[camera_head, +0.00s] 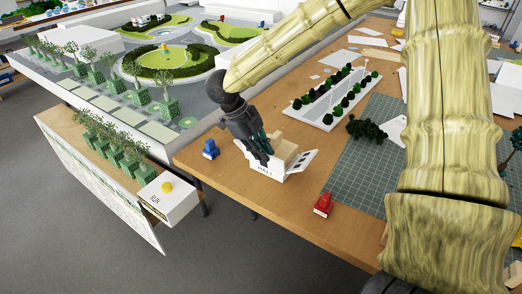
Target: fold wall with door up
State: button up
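A small white model building marked "HALL" (268,173) sits on the wooden table near its front edge. A tan block (284,150) shows at its middle. A white panel with dark openings (301,161) leans outward on its right side. I cannot tell whether one of these openings is a door. My gripper (262,153), dark, reaches down at the building's left side, its fingertips close to or touching the white wall there. Its fingers hide part of that side, and I cannot tell whether they are open or shut.
A blue piece (210,149) stands left of the building and a red piece (323,205) stands to the right, near the table edge. A green cutting mat (365,165) and a white tray of small trees (338,97) lie beyond. A white box with a yellow knob (170,198) stands at lower left.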

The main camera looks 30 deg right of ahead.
jog(key=shift+r+p, duration=0.15)
jog(key=shift+p, duration=0.15)
grip_shut()
jog(key=shift+w+d+r+y+p, duration=0.1)
jog(key=shift+d+r+y+p, duration=0.15)
jog(key=shift+p, duration=0.6)
jog(key=p, duration=0.2)
jog(key=d+g+y+p, duration=0.1)
jog(key=p, duration=0.1)
jog(key=shift+w+f+y+p, duration=0.1)
jog(key=shift+w+y+p, duration=0.15)
jog(key=shift+p, duration=0.05)
jog(key=shift+f, duration=0.25)
jog(key=o, duration=0.6)
grip_release()
jog(key=shift+r, duration=0.1)
jog(key=v, duration=1.1)
jog(key=shift+w+r, duration=0.15)
jog(key=shift+r, duration=0.25)
jog(key=shift+d, duration=0.1)
